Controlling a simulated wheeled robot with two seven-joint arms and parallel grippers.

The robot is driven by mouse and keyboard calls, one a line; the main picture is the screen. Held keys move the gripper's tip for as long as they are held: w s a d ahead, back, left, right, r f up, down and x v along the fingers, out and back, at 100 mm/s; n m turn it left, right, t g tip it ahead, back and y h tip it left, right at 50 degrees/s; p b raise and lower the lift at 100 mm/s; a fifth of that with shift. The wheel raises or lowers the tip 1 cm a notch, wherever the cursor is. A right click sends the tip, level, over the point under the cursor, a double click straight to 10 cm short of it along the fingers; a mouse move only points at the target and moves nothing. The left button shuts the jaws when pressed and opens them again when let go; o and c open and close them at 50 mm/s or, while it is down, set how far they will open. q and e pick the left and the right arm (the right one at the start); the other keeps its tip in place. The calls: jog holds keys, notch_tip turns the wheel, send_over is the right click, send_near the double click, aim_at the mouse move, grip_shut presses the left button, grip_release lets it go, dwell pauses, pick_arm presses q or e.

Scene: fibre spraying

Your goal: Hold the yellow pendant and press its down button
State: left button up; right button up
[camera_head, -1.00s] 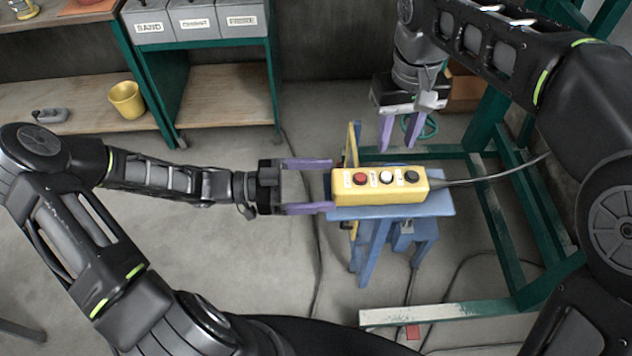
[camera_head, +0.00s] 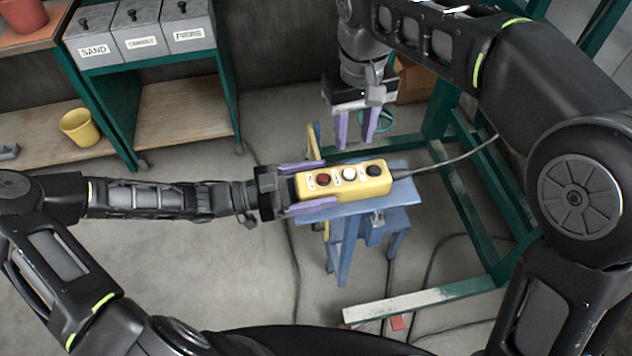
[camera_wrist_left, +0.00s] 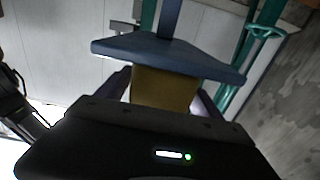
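The yellow pendant (camera_head: 345,189) lies on a small blue stand (camera_head: 385,211), its buttons facing up. A red button (camera_head: 323,179), a white button (camera_head: 348,173) and a black button (camera_head: 373,170) run from left to right; their markings are too small to read. My left gripper (camera_head: 322,184) is open, with its purple fingers on either side of the pendant's left end. The left wrist view shows the pendant's end (camera_wrist_left: 165,88) between the fingers, under the stand's edge. My right gripper (camera_head: 356,132) is open and empty, fingers down, behind and above the pendant.
A cable (camera_head: 450,160) runs from the pendant's right end to the upper right. A green frame (camera_head: 475,215) stands right of the stand. Grey bins (camera_head: 140,40) and a yellow pot (camera_head: 79,127) sit on benches at left. Cables cross the floor.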

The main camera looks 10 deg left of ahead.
pick_arm(q)
grip_shut()
pick_arm(e)
grip_shut()
dwell(0.7)
dwell(1.4)
